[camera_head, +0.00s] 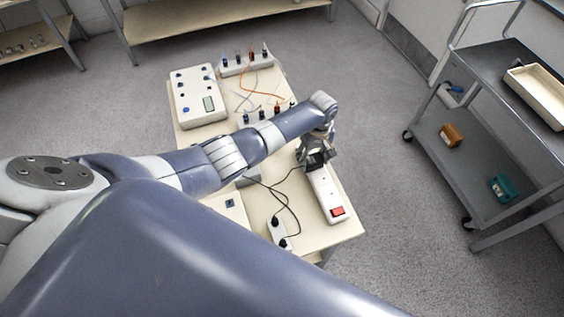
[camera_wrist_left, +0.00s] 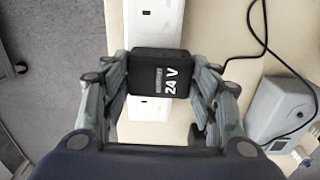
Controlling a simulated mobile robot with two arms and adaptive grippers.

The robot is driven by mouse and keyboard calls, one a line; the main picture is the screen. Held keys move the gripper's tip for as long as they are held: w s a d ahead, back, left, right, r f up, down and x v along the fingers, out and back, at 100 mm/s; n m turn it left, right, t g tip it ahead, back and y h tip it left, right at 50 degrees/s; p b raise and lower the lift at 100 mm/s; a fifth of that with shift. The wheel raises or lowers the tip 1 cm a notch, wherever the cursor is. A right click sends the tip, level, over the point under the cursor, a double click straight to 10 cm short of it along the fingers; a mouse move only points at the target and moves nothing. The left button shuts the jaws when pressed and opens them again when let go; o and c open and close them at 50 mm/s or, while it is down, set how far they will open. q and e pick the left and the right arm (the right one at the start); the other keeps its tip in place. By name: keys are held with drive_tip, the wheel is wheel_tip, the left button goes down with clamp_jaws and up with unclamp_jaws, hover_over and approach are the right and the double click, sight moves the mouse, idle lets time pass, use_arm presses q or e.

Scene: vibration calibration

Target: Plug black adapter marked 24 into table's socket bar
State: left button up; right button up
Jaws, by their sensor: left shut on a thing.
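A black adapter marked 24 V (camera_wrist_left: 160,73) is between the fingers of my left gripper (camera_wrist_left: 160,80), which is shut on it. In the head view my left gripper (camera_head: 317,150) is over the far part of the white socket bar (camera_head: 326,192), with the black adapter (camera_head: 316,159) partly hidden under it. The socket bar has a red switch at its near end. In the wrist view the socket bar (camera_wrist_left: 155,22) runs beneath the adapter. I cannot tell whether the adapter touches the bar or is plugged in. My right gripper is not in view.
The table (camera_head: 318,236) also holds a white control box (camera_head: 198,96), terminal blocks with coloured leads, and a small white strip (camera_head: 278,232) with black plugs. Black cables lie left of the socket bar. A grey cart (camera_head: 480,150) stands at the right.

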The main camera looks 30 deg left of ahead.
sight(313, 159)
use_arm(q)
drive_tip(key=shift+s+f, duration=0.2)
idle(0.5)
drive_tip(key=o, duration=1.1)
drive_tip(key=shift+w, duration=0.1)
drive_tip(key=shift+r, duration=0.15)
drive_tip(key=shift+r+p, duration=0.3)
drive_tip(key=shift+p, duration=0.1)
drive_tip(key=shift+r+p, duration=2.2)
drive_tip(key=shift+p, duration=0.15)
drive_tip(key=shift+w, duration=0.1)
